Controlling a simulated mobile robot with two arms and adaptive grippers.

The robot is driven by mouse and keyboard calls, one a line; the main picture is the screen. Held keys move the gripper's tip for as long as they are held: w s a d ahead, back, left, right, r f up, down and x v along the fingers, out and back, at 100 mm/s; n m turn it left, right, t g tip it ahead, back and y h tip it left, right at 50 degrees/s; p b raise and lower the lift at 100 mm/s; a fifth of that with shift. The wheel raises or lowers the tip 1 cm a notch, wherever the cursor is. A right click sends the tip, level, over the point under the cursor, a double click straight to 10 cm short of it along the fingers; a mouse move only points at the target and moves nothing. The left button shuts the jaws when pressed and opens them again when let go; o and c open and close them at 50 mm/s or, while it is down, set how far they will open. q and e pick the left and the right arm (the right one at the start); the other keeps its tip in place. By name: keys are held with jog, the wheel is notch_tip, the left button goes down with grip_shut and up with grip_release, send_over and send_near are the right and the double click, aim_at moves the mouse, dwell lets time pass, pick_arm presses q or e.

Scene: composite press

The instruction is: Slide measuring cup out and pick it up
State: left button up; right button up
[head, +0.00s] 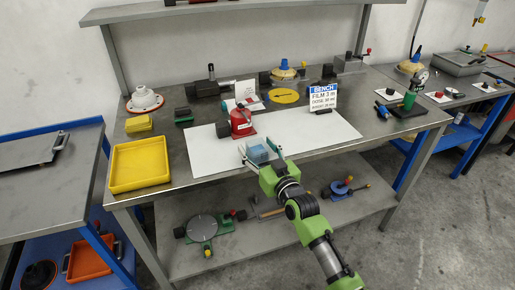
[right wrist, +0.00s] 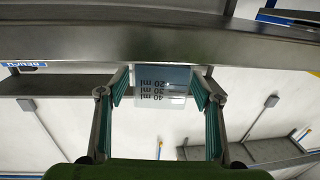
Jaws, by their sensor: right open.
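The measuring cup (head: 258,154) is a small blue-grey cup at the front edge of the bench, on or just at the edge of the white mat. In the right wrist view the cup (right wrist: 162,88) shows upside down with ml marks on its face. My right gripper (head: 261,152) reaches in from the front, its fingers on either side of the cup. My left gripper is not in view.
The white mat (head: 310,136) lies on the metal bench. A yellow tray (head: 139,165) is at the left. A blue-and-white bench sign (head: 323,98) stands behind at the right. The mat right of the cup is clear.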

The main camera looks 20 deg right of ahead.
jog(key=s+d, duration=0.1)
jog(key=s, duration=1.1)
jog(key=shift+d, duration=0.4)
jog(key=s+f+g+h, duration=0.1)
jog(key=s+f+g, duration=0.25)
jog(key=f, duration=0.95)
jog(key=s+f+g, duration=0.2)
jog(key=s+f, duration=0.3)
jog(key=f, duration=0.7)
jog(key=s+f+g+h, duration=0.1)
jog(key=s+f+g, duration=0.25)
jog(key=f, duration=0.95)
jog(key=s+f+g, duration=0.2)
jog(key=s+f, duration=0.5)
jog(key=s, duration=0.5)
jog(key=s+d+f+g, duration=0.1)
jog(key=s+f+g, duration=0.2)
jog(key=s+f, duration=0.4)
jog(key=s+f+g, duration=0.2)
jog(key=s+f, duration=0.5)
jog(key=s, duration=1.1)
jog(key=shift+d+f+n+g+h, duration=0.15)
jog(key=shift+d+n+g+h, duration=0.15)
jog(key=shift+n+g, duration=0.1)
